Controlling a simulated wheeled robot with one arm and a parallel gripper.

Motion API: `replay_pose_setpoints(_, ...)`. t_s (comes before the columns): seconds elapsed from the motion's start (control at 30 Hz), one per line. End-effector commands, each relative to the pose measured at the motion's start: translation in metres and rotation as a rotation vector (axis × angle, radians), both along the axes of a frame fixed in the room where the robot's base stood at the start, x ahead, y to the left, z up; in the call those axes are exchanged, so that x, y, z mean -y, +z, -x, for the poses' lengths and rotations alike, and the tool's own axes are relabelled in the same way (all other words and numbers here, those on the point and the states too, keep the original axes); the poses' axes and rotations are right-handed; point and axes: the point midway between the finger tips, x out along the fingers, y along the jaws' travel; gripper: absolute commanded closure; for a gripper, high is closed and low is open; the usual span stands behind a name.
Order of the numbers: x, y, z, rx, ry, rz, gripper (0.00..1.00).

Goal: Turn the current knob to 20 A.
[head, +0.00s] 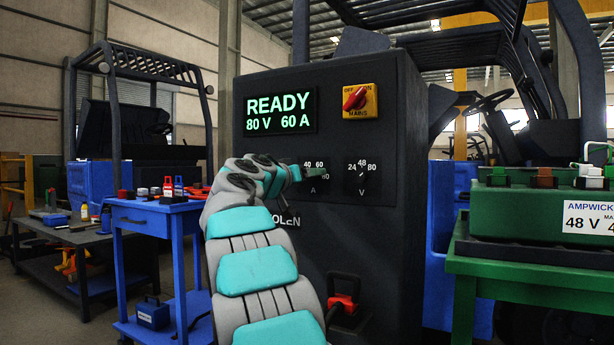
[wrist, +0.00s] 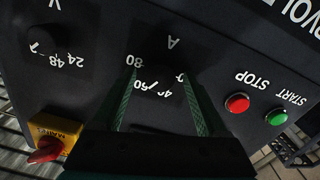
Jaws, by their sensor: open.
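The dark current knob (wrist: 160,76), above the letter A on the charger's front panel, sits between my fingers in the wrist view, which shows the panel upside down. Its white mark appears to point at 60. My gripper (wrist: 158,102) is open, with one green finger on each side of the knob; I cannot tell whether either touches it. In the head view my gripper (head: 311,172) covers most of the knob, leaving 40, 60 and part of 80 visible. The charger display (head: 281,112) reads READY, 80 V 60 A.
The voltage knob (head: 361,181) is right of the current dial. A yellow mains switch (head: 360,101) with a red handle is above. The wrist view shows a red stop button (wrist: 237,103) and a green start button (wrist: 276,117). A green battery (head: 520,212) stands at right.

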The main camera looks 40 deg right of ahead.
Motion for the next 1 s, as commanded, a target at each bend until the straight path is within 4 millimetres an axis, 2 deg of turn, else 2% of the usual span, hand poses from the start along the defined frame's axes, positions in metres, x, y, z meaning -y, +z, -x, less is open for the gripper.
replay_pose_setpoints(0.13,-0.0004,0.0001,0.0001,0.0,0.0,0.0,0.27)
replay_pose_setpoints(0.8,-0.0006,0.0003,0.0003,0.001,0.001,-0.001,1.0)
replay_pose_setpoints(1.0,-0.0006,0.0006,0.0004,-0.002,0.001,0.001,1.0)
